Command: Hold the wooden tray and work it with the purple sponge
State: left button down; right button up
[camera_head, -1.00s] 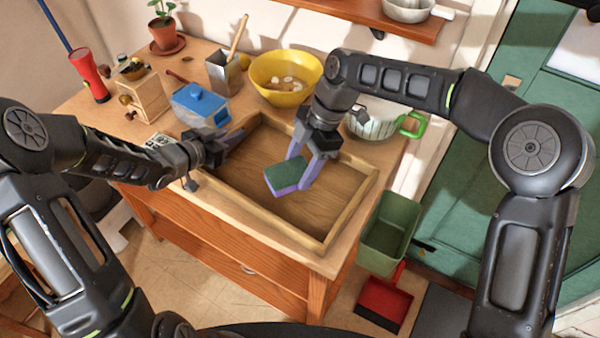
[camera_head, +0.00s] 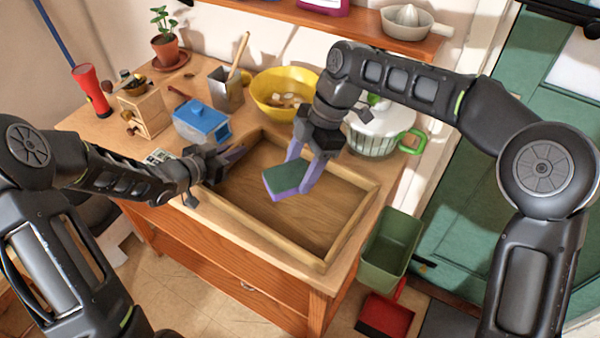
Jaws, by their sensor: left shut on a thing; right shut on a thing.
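The wooden tray (camera_head: 345,228) lies on the front of the wooden cabinet top, a shallow box with a raised rim. My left gripper (camera_head: 233,156) is shut on the tray's left rim; its fingertips are partly hidden. The purple sponge (camera_head: 285,181) has a dark green top face. My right gripper (camera_head: 303,172) is shut on the sponge and holds it over the middle of the tray. I cannot tell whether the sponge touches the tray floor.
Behind the tray stand a blue box (camera_head: 202,122), a yellow bowl (camera_head: 285,92) and a colander with green handles (camera_head: 372,143). A wooden grinder (camera_head: 146,112) and a metal pot (camera_head: 226,90) stand further left. A green bin (camera_head: 390,243) is at the right below the top.

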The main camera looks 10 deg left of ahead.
dwell(0.4)
pick_arm(q)
jog(key=c, duration=1.4)
grip_release()
jog(key=shift+c, duration=0.2)
jog(key=shift+s, duration=0.1)
jog(key=v, duration=1.2)
jog(key=shift+a+f, duration=0.1)
pick_arm(e)
jog(key=shift+s, duration=0.1)
